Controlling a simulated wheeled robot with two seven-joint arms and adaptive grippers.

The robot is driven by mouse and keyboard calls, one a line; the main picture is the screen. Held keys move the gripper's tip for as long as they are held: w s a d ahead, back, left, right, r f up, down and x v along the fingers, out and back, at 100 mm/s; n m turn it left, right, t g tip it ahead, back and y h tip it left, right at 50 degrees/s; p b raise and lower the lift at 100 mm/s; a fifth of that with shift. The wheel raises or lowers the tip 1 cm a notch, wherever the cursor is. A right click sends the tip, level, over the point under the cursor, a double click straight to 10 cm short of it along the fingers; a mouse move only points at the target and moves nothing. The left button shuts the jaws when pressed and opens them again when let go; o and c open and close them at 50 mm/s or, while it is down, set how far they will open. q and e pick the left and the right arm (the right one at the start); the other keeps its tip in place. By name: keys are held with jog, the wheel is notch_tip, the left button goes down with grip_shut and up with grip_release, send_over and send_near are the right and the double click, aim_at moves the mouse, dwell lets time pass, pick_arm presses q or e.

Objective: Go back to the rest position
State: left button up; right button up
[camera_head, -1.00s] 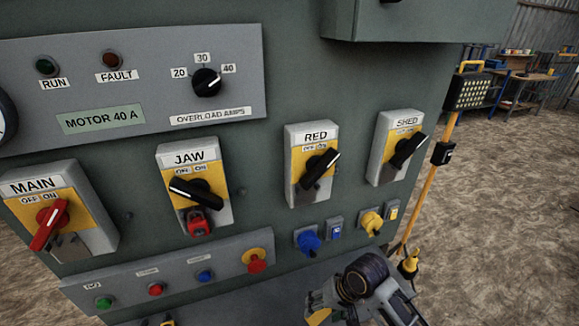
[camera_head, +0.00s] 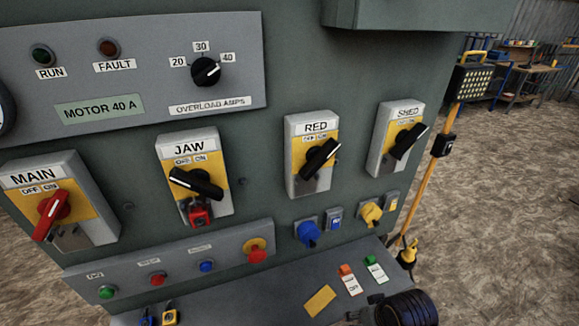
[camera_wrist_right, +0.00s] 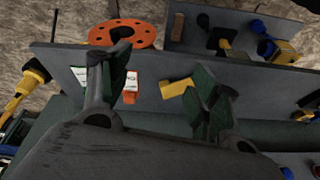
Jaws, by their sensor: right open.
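My right gripper (camera_wrist_right: 152,85) is open and empty in the right wrist view, its two dark fingers spread above the grey shelf. In the head view only a dark round part of my right arm shows at the bottom right edge, and the fingers are not visible there. My left gripper is in neither view. The green-grey panel carries the MAIN switch (camera_head: 52,214) with a red handle, and the JAW switch (camera_head: 196,184), RED switch (camera_head: 320,160) and SHED switch (camera_head: 406,142) with black handles. A red padlock (camera_head: 200,214) hangs below the JAW handle.
The shelf (camera_head: 265,295) below the panel holds a yellow piece (camera_head: 320,300), two white tags with orange (camera_head: 349,280) and green (camera_head: 376,268) tops, and small padlocks (camera_head: 169,317). An orange disc (camera_wrist_right: 133,34) shows in the wrist view. A yellow lamp stand (camera_head: 430,190) stands right.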

jog(key=s+d+f+g, duration=0.1)
jog(key=s+f, duration=0.1)
jog(key=f, duration=1.5)
jog(key=s+d+f, duration=0.2)
jog(key=s+f, duration=0.1)
jog(key=f, duration=1.3)
jog(key=s+d+f, duration=0.2)
jog(key=s+f, duration=0.8)
jog(key=s, duration=0.1)
jog(key=s+d+f+g+h, duration=0.1)
jog(key=s+f, duration=0.8)
jog(key=s, duration=0.1)
jog(key=shift+s+d+f+n, duration=0.35)
jog(key=shift+n, duration=0.05)
